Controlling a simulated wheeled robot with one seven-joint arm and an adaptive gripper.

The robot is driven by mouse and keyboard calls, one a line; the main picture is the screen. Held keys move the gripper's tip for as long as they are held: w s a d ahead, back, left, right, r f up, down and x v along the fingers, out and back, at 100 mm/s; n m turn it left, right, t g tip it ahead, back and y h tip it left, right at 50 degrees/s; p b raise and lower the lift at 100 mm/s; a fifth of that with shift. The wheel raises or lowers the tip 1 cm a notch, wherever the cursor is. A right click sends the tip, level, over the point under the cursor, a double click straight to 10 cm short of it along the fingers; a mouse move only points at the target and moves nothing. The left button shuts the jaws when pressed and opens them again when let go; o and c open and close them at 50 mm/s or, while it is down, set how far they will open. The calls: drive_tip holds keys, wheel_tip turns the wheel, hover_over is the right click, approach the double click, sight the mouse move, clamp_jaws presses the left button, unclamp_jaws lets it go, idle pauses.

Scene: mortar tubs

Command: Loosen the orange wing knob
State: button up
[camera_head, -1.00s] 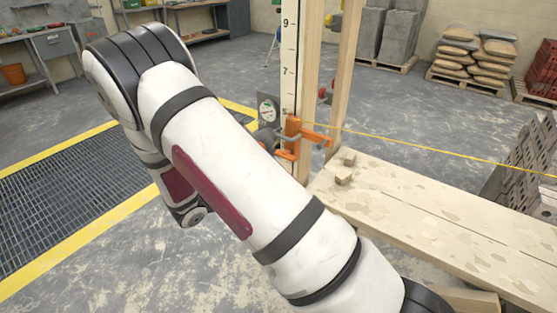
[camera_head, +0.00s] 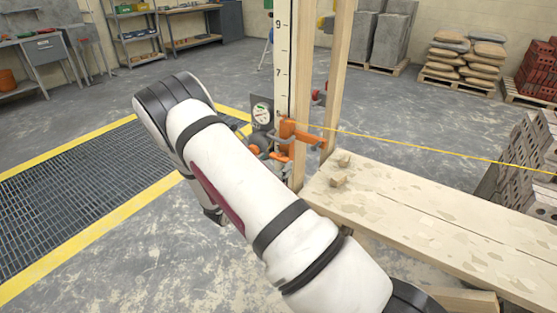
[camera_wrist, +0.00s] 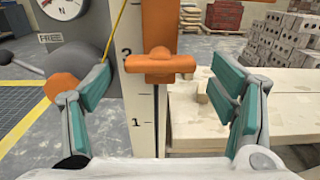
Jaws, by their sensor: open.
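The orange wing knob (camera_wrist: 160,68) shows in the middle of the wrist view as a wide bar with a rounded boss, in front of an orange block on the white numbered rod. Its bar lies roughly level. In the head view, the orange clamp parts (camera_head: 290,132) are on the rod beside the wooden post. My gripper (camera_wrist: 165,72) is open, with teal pads left and right of the knob in the picture. A gap shows between each pad and the knob; the distance in depth is unclear. In the head view my arm hides much of the gripper.
A wooden plank (camera_head: 410,205) with small wood blocks (camera_head: 339,176) extends right of the post. A yellow line (camera_head: 430,148) runs right from the rod. A dial plate (camera_wrist: 62,14) and an orange round part (camera_wrist: 62,86) are near the left finger. Open floor lies left.

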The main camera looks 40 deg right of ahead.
drive_tip(key=shift+x, duration=1.45)
drive_tip(key=c, duration=1.2)
drive_tip(key=shift+o, duration=0.2)
